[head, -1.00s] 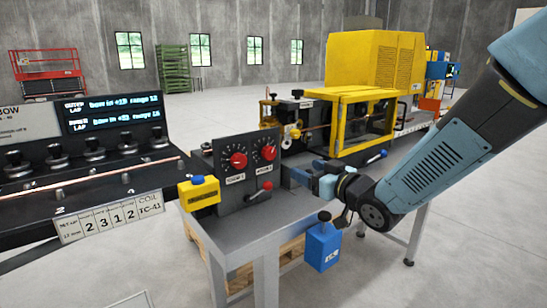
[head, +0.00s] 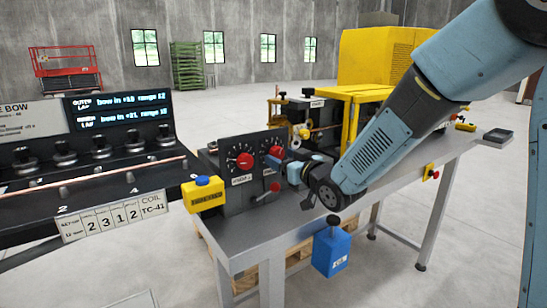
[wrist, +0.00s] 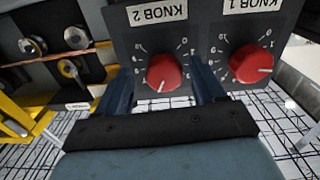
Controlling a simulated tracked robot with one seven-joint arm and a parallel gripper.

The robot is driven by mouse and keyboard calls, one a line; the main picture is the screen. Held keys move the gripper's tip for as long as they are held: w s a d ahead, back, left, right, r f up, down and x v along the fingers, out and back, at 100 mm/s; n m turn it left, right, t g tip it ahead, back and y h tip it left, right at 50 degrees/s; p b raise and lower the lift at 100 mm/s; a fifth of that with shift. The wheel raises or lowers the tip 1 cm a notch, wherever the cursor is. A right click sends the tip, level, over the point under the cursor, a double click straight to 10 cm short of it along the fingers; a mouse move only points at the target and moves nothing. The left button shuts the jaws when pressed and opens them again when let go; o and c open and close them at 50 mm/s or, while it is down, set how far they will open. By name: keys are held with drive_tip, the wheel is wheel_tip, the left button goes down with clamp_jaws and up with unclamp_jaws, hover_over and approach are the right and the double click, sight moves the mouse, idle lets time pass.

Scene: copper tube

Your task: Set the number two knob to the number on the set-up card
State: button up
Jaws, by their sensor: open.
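The knob 2 dial (head: 276,152) has a red knob and sits on the dark panel, right of the knob 1 dial (head: 244,161). In the wrist view, which is upside down, the red knob 2 (wrist: 163,73) lies between my fingers. Its white mark points down in that picture; the number there is unclear. My gripper (wrist: 161,75) is open, one finger either side of knob 2; I cannot tell whether they touch it. In the head view my gripper (head: 284,166) partly covers knob 2. The set-up card (head: 113,216) reads 2 3 1 2, coil TC-41; its small labels are unreadable.
A red-tipped lever (head: 274,187) is low on the panel. A yellow box with a blue button (head: 203,194) stands left of it. A blue box (head: 331,252) hangs at the table front. A yellow machine (head: 375,60) stands behind.

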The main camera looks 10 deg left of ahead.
drive_tip(key=shift+x, duration=0.8)
drive_tip(key=shift+a, duration=0.1)
drive_tip(key=shift+s+a, duration=0.1)
drive_tip(key=shift+s, duration=0.05)
drive_tip(key=c, duration=0.9)
drive_tip(key=shift+d, duration=0.45)
drive_tip(key=shift+c, duration=0.4)
drive_tip(key=shift+a+r, duration=0.15)
drive_tip(key=shift+a, duration=0.15)
drive_tip(key=shift+c, duration=0.4)
drive_tip(key=shift+s+r, duration=0.1)
